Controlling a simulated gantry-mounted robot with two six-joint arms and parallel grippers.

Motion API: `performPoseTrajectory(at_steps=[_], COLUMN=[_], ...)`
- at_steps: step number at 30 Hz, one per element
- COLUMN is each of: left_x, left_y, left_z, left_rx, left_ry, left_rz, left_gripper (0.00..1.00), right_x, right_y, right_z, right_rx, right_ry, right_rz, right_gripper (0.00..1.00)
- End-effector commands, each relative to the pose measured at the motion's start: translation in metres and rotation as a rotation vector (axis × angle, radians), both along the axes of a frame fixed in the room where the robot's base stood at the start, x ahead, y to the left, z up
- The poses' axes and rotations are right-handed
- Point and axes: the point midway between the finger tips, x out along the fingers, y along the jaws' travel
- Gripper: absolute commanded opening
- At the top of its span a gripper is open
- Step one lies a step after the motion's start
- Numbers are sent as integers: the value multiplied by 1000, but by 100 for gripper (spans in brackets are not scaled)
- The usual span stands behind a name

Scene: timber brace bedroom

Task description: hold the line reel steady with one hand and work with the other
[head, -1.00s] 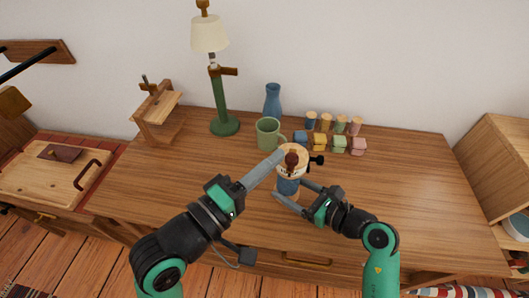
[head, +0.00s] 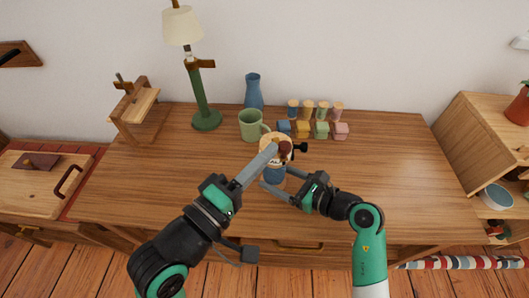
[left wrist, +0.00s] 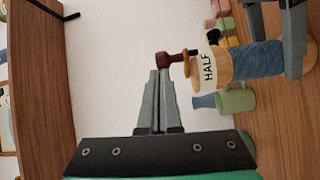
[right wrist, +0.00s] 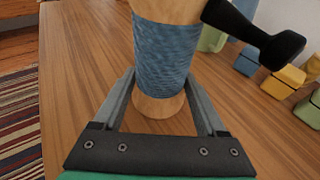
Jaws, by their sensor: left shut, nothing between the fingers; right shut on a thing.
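The line reel stands upright on the wooden desk, with blue line (head: 274,177) around a pale wooden spool; the left wrist view shows "HALF" lettered on its upper part (left wrist: 208,68). A dark brown crank knob (head: 284,153) sits on top, and a black knob (head: 300,148) sticks out at the side. My right gripper (right wrist: 165,92) is shut on the reel low down, a finger on each side of the blue winding. My left gripper (left wrist: 158,73) is shut and empty, its tips right beside the brown knob (left wrist: 170,59); whether they touch is unclear.
Behind the reel stand a green mug (head: 251,125), a blue vase (head: 253,91) and several small coloured blocks and corked pots (head: 320,130). A green lamp (head: 206,118) and a wooden stand (head: 140,110) are at the back left. The desk's right side (head: 400,180) is clear.

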Motion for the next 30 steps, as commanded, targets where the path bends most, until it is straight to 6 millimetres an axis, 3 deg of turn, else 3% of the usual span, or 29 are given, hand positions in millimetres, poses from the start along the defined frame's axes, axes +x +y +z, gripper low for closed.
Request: performPoseTrajectory(at_steps=[1, 5, 18, 26, 30], left_x=[0, -4, -58, -60, -69], left_y=[0, 3, 43, 43, 24], left_z=[-1, -1, -3, -3, -1], left_rx=[0, -1, 0, -2, -82], left_ry=[0, -1, -2, -1, 50], left_rz=[0, 1, 1, -2, -89], left_gripper=[0, 0, 0, 0, 0], right_x=[-2, -2, -2, -2, -2], right_y=[-1, -1, -1, -1, -1], right_z=[-8, -8, -8, -8, -8], right_rx=[-8, -8, -8, -8, -8], right_ry=[15, 15, 15, 15, 15], right_rz=[1, 1, 1, 1, 1], right_gripper=[21, 21, 21, 21, 21])
